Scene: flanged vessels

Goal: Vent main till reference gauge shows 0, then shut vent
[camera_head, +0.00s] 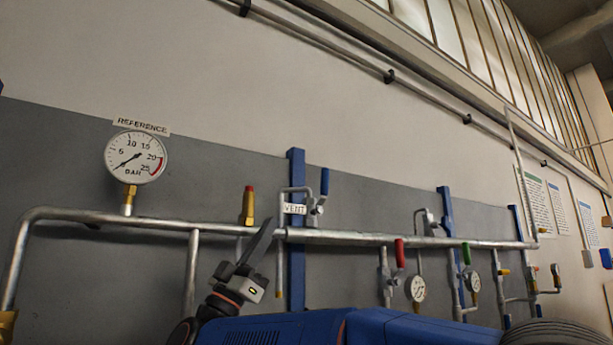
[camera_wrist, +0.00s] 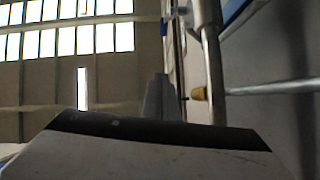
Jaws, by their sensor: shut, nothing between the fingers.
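The reference gauge (camera_head: 137,158) stands on the left end of the main pipe (camera_head: 345,238), under a REFERENCE sign. Its needle points to the lower left, below the 5, near the scale's low end; the exact reading is too small to tell. The vent valve (camera_head: 318,208) sits behind the main by the VENT tag (camera_head: 294,208), with its blue handle (camera_head: 324,181) standing upright. My gripper (camera_head: 271,224) is shut and empty, pointing up across the main, left of the vent valve. Its fingers (camera_wrist: 160,80) also show in the wrist view, beside a pipe (camera_wrist: 212,70).
A brass relief fitting (camera_head: 248,206) with a red top stands left of my gripper. Right along the main are a red handle (camera_head: 400,253), a green handle (camera_head: 466,254) and small gauges (camera_head: 416,288). Blue posts (camera_head: 297,260) back the pipework.

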